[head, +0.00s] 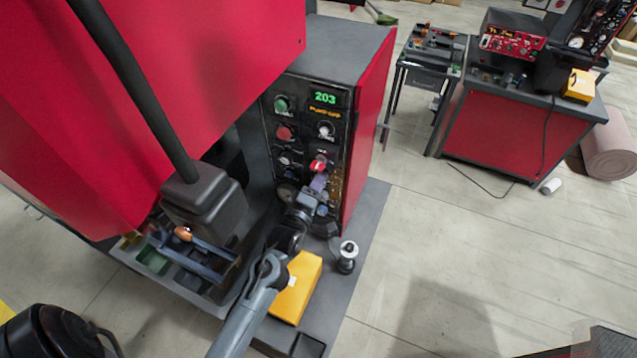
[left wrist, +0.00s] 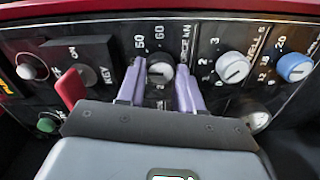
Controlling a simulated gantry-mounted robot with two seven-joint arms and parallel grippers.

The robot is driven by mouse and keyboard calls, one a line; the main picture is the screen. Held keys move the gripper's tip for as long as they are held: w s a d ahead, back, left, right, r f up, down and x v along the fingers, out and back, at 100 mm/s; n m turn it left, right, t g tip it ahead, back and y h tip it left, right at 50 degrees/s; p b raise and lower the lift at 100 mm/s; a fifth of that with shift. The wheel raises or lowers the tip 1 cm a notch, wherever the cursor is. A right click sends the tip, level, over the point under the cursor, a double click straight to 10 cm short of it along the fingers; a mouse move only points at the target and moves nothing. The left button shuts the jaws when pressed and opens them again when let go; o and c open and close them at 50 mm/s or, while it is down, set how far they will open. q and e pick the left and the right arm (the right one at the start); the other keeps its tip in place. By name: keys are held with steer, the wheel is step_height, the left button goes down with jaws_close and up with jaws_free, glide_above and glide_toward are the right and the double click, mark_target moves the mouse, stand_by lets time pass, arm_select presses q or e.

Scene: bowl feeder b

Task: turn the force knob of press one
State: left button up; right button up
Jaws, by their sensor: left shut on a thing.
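The force knob (left wrist: 160,73) of press one is a round grey-white knob on the black panel, with a kN scale showing 50 and 60 beside it. My left gripper (left wrist: 159,90) has its two pale purple fingers on either side of the knob and is shut on it. In the head view the left gripper (head: 319,183) reaches the lower part of the control panel (head: 303,110), and the knob is hidden behind its fingers. My right gripper is in neither view.
A white knob (left wrist: 233,67) and a blue knob (left wrist: 295,67) sit to the right of the fingers, a red lever (left wrist: 70,88) to the left. A green display (head: 325,98) reads 203. A yellow box (head: 297,288) lies below my left arm. Open floor (head: 450,250) lies right.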

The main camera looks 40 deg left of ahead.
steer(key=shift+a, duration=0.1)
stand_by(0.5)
arm_select(q)
steer(key=o, duration=1)
steer(key=shift+o, duration=0.2)
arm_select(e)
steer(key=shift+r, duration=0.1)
